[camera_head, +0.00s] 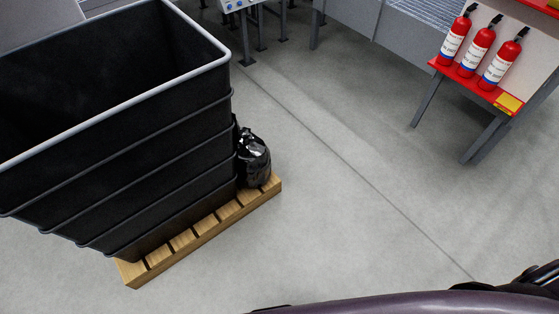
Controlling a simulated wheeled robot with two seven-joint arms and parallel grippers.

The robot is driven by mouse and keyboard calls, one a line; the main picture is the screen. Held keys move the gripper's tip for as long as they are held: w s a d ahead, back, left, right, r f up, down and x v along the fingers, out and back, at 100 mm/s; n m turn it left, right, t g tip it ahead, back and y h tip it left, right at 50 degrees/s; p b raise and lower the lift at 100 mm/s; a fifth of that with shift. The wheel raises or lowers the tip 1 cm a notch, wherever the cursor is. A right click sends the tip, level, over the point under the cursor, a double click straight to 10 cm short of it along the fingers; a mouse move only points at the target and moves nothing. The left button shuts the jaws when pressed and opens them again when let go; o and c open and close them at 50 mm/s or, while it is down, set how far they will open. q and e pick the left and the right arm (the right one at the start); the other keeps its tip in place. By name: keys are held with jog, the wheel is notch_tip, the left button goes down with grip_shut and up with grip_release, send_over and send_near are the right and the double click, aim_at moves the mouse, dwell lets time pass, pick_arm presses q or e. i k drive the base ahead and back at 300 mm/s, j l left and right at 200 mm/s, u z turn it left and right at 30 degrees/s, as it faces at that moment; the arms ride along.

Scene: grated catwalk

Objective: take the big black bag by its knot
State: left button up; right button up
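The big black bag (254,160) is shiny and lumpy. It sits on the right end of a wooden pallet, close against the right side of a large black bin. The bin hides part of the bag's left side. The knot is too small to make out clearly; the bag's top narrows near the bin wall. Neither of my grippers shows. A dark curved part along the bottom edge is mine, well apart from the bag.
The tall ribbed black bin (165,160) with a grey rim stands on the wooden pallet (190,240). A red stand (480,85) with three fire extinguishers (475,50) is at the upper right. Metal legs stand at the back. The grey floor between is clear.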

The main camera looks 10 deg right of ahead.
aim_at(254, 155)
jog(key=i+u, duration=0.1)
jog(key=u, duration=0.3)
jog(key=l+u, duration=0.15)
jog(key=u, duration=0.3)
jog(key=i+l+u, duration=0.1)
jog(key=u, duration=0.3)
jog(key=i+l+u, duration=0.15)
jog(key=l+u, duration=0.2)
jog(key=l, duration=0.45)
jog(key=l+u, duration=0.4)
jog(key=l, duration=0.35)
